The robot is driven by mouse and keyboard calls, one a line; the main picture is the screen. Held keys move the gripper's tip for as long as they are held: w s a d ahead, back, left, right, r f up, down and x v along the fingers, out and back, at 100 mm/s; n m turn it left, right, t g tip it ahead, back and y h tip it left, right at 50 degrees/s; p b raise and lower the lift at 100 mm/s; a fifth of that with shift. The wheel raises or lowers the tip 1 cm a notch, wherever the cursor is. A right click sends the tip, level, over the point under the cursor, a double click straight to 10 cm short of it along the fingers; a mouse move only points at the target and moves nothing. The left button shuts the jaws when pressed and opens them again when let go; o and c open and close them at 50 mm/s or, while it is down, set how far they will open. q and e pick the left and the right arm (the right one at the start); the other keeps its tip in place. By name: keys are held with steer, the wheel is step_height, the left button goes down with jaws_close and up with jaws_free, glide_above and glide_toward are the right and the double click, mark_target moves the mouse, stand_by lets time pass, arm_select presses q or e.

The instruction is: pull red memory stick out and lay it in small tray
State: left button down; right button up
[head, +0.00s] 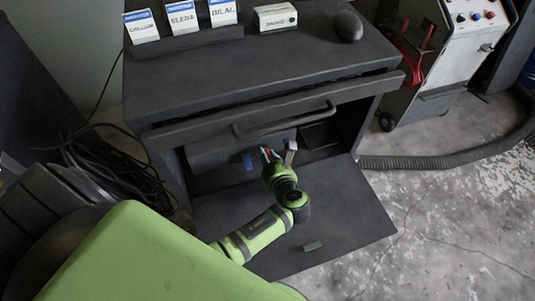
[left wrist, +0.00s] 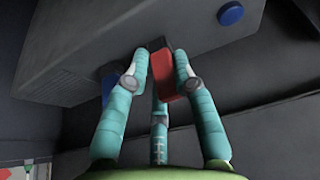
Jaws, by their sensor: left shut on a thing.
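The red memory stick (left wrist: 164,74) is between the teal fingers of my left gripper (left wrist: 160,72) in the left wrist view. Its far end lies against the dark opening in the front of a grey computer case (left wrist: 70,60); I cannot tell how deep it sits. In the head view my left gripper (head: 271,154) reaches into the open cabinet, with a little red showing at its tips. A dark, shallow tray-like shape (head: 318,135) lies inside the cabinet to the right; I cannot tell if it is the small tray. My right gripper is not in view.
A blue piece (left wrist: 107,85) shows beside the left finger, and a round blue button (left wrist: 230,14) is on the case. A pale upright piece (head: 291,152) stands close right of the gripper. The drawer handle (head: 285,122) hangs above; the lowered cabinet door (head: 345,215) is mostly clear.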

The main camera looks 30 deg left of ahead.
arm_select(q)
steer(key=shift+d+r, duration=0.2)
steer(key=shift+d, duration=0.1)
steer(key=shift+s+d+p, duration=0.15)
steer(key=shift+d+p, duration=0.1)
steer(key=shift+p, duration=0.05)
steer(key=shift+s+d, duration=0.45)
steer(key=shift+d, duration=0.15)
steer(key=shift+s+d+f+p, duration=0.1)
steer(key=shift+s+d+p, duration=0.15)
steer(key=shift+s+p, duration=0.2)
steer(key=shift+s+d+p, duration=0.3)
steer(key=shift+s+d, duration=0.55)
steer(key=shift+d, duration=0.1)
